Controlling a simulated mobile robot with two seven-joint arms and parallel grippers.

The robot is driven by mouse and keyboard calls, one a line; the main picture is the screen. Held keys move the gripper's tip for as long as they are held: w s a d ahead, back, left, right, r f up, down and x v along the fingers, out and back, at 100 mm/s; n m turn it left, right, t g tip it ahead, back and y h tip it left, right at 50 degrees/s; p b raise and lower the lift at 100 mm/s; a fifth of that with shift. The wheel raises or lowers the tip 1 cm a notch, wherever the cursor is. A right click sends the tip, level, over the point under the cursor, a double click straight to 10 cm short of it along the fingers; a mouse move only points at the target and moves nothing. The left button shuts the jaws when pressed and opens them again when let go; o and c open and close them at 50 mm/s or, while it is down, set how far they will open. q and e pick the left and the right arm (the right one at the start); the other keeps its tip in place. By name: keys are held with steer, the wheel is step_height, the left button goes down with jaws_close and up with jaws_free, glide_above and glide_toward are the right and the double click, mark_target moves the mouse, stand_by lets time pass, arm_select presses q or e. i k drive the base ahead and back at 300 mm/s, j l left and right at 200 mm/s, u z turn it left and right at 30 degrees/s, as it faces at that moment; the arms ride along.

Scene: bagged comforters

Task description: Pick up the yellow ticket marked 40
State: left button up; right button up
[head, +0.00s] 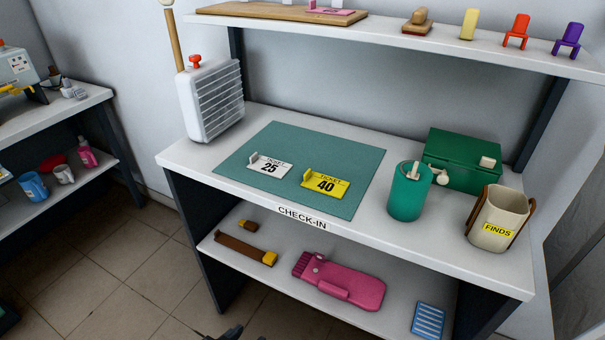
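The yellow ticket marked 40 (325,185) lies flat on the green mat (340,155) on the check-in counter. It has a small raised tab at its left end. A white ticket marked 25 (270,166) lies to its left on the same mat, apart from it. Neither gripper can be made out in the head view. Only a small dark piece shows at the bottom edge, and I cannot tell what it is.
On the counter (400,240) stand a white slatted box (212,98), a teal canister (408,195), a green box (462,160) and a FINDS bin (497,215). An upper shelf (380,33) overhangs the back. The mat around the tickets is clear.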

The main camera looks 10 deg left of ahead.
mark_target(324, 184)
steer(key=i+j, duration=0.1)
steer(key=j, duration=0.35)
steer(key=i+j, duration=0.1)
steer(key=j, duration=0.35)
steer(key=i+j, duration=0.1)
steer(key=j, duration=0.35)
steer(key=i+j, duration=0.1)
steer(key=j, duration=0.35)
